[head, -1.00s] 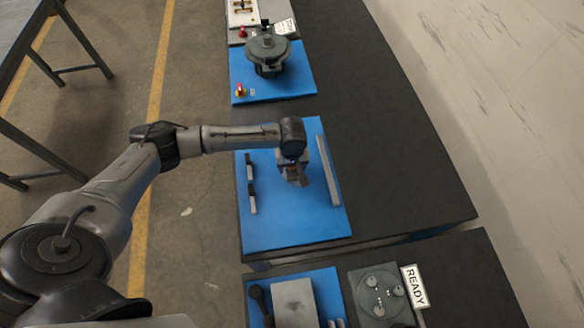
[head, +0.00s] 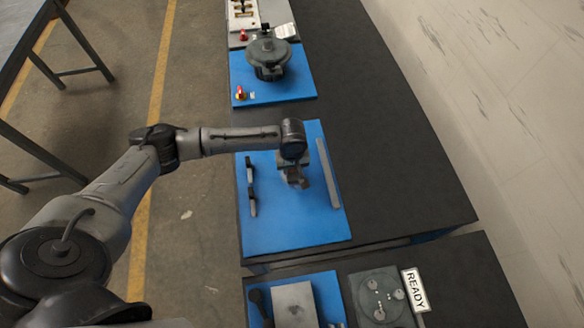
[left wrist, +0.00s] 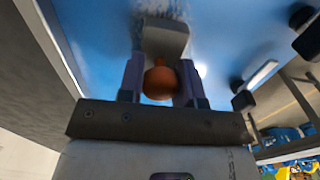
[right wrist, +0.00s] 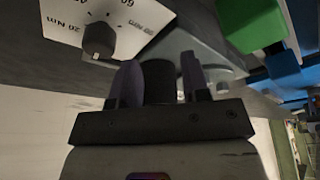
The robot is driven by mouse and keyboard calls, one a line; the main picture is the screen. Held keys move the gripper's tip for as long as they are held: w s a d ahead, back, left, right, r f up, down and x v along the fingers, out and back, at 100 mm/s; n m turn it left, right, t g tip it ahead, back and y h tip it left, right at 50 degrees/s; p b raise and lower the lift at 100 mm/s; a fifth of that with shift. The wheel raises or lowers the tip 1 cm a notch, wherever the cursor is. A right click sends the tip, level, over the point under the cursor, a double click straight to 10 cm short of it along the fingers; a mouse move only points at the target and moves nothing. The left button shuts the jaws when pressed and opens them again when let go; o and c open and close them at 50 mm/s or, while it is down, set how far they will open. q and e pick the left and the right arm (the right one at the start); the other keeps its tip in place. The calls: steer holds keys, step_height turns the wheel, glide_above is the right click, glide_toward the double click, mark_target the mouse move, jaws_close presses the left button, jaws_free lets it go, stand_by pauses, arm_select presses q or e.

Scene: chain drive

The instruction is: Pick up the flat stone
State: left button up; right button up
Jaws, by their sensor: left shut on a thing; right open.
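My left gripper (head: 296,177) is over the middle blue mat (head: 270,215). In the left wrist view its fingers (left wrist: 160,84) are shut on an orange-brown rounded knob (left wrist: 158,80). A grey block (left wrist: 163,40) shows just beyond the knob; I cannot tell whether they are one piece. No thing is clearly the flat stone; a long grey bar (head: 328,172) lies on the mat to the right of the left gripper. My right gripper (right wrist: 160,82) shows only in its wrist view. It is open, with a dark upright shape (right wrist: 158,80) between or behind its fingers.
Two small dark-and-grey parts (head: 252,188) are at the mat's left side. A round grey housing (head: 268,55) stands on the far blue mat. A grey plate (head: 293,303) and a fixture beside a READY sign (head: 415,289) are in front. The black table (head: 400,170) is clear to the right.

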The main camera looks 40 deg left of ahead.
arm_select(q)
steer(key=r, duration=0.2)
steer(key=d+r, duration=0.1)
steer(key=r, duration=0.1)
steer(key=shift+w+d, duration=0.1)
steer(key=shift+w, duration=0.05)
steer(key=w+d+r+p, duration=0.1)
steer(key=d+r, duration=0.5)
steer(key=d, duration=0.4)
steer(key=shift+w+d, duration=0.15)
steer(key=shift+w, duration=0.25)
steer(key=shift+r, duration=0.1)
